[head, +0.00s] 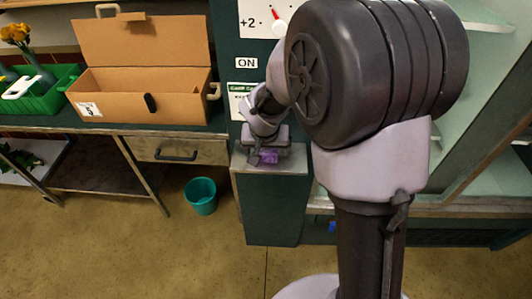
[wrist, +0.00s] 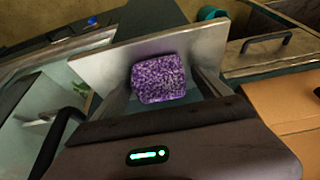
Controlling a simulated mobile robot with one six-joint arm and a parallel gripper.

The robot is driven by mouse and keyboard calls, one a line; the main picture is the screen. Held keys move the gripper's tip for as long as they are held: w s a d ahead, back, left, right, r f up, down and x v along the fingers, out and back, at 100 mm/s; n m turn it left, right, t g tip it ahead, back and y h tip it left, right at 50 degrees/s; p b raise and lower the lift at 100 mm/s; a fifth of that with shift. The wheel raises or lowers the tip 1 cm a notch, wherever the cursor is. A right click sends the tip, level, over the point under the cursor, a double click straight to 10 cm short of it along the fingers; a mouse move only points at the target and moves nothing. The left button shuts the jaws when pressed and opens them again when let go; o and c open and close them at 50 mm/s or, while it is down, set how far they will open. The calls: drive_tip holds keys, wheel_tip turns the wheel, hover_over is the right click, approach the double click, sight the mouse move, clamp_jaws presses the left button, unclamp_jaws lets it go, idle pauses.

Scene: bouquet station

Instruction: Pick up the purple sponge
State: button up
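The purple speckled sponge (head: 268,157) lies on the grey top of a dark green pedestal (head: 270,205) in the head view. It shows whole in the wrist view (wrist: 159,78), in front of my gripper and between its two fingers. My gripper (head: 267,152) is over the pedestal top, right at the sponge, and hides part of it in the head view. The fingers are spread, with a visible gap beside the sponge in the wrist view. Whether a fingertip touches the sponge or the pedestal top cannot be told.
An open cardboard box (head: 140,95) and a green crate (head: 42,95) stand on the workbench at left. A teal bucket (head: 201,196) is on the floor left of the pedestal. A shelf unit (head: 480,205) is at right. The floor in front is clear.

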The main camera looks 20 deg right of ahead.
drive_tip(key=c, duration=1.3)
drive_tip(key=shift+r+p, duration=0.3)
drive_tip(key=shift+r, duration=0.15)
drive_tip(key=shift+c, duration=0.2)
drive_tip(key=r, duration=0.1)
drive_tip(key=r+p, duration=0.1)
drive_tip(key=r, duration=0.1)
drive_tip(key=shift+s+d+p, duration=0.15)
drive_tip(key=shift+s+p, duration=0.1)
drive_tip(key=shift+p, duration=0.1)
drive_tip(key=s+d+p, duration=0.1)
drive_tip(key=s+d, duration=0.3)
drive_tip(key=s, duration=0.2)
drive_tip(key=s+d+r+p, duration=0.1)
drive_tip(key=s+d+p, duration=0.1)
drive_tip(key=s+d, duration=0.2)
drive_tip(key=s, duration=0.3)
drive_tip(key=shift+d, duration=0.15)
